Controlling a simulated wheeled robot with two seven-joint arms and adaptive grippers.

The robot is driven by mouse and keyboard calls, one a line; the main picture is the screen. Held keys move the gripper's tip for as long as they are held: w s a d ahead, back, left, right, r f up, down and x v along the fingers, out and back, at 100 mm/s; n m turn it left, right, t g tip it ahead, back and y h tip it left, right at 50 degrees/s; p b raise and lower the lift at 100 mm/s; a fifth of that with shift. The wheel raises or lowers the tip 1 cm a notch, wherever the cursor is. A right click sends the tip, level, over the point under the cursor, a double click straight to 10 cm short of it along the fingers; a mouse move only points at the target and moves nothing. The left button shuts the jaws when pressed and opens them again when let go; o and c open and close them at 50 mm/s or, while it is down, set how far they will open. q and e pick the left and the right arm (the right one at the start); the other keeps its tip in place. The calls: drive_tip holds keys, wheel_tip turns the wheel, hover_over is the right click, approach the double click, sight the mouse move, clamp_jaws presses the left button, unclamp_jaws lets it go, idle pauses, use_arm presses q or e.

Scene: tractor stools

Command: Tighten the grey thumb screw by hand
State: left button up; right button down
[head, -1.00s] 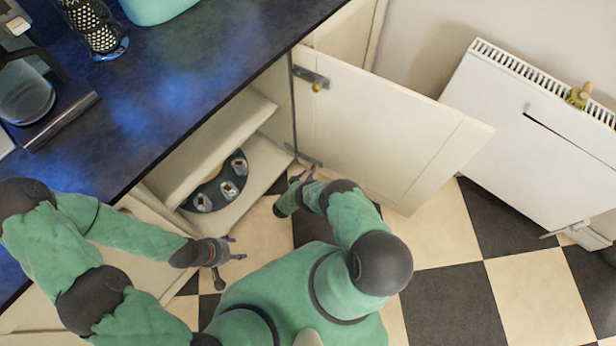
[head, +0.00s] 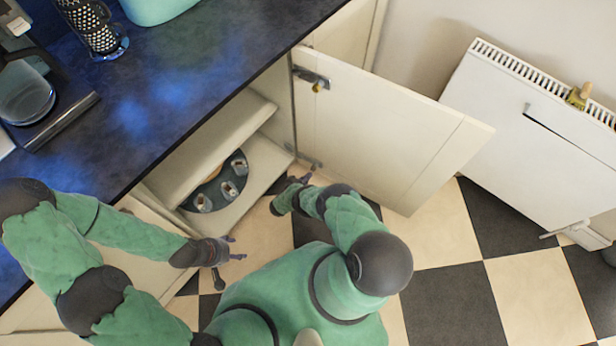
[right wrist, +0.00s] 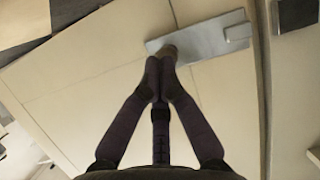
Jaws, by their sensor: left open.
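My right gripper (head: 300,180) is low by the open cabinet door, near its lower hinge (head: 312,160). In the right wrist view its fingers (right wrist: 162,58) are drawn together, with their tips at the lower edge of a grey metal hinge plate (right wrist: 200,42). A small brownish-grey spot shows at the tips. I cannot make out the grey thumb screw itself, nor whether it is between the fingertips. My left gripper (head: 236,248) is open and empty, in front of the cabinet and away from the hinge.
The cream cabinet door (head: 385,135) stands open, with an upper hinge (head: 311,77) carrying a yellowish screw. A dark round tray (head: 215,197) with several small items sits inside the cabinet. The blue-black countertop (head: 170,95) overhangs it. A white radiator (head: 530,140) stands at right. The checkered floor is clear.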

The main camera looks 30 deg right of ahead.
drive_tip(key=m+t+y, duration=0.1)
drive_tip(key=m, duration=0.2)
drive_tip(key=shift+s+d+t+p, duration=0.1)
drive_tip(key=shift+s+t+p, duration=0.05)
drive_tip(key=shift+t+p, duration=0.25)
drive_tip(key=shift+s+d+f+m+t+y+b, duration=0.1)
drive_tip(key=shift+m+t+y+b, duration=0.4)
drive_tip(key=shift+m+t, duration=1)
drive_tip(key=shift+m+g, duration=0.3)
drive_tip(key=c, duration=1.8)
unclamp_jaws()
drive_tip(key=shift+c, duration=0.2)
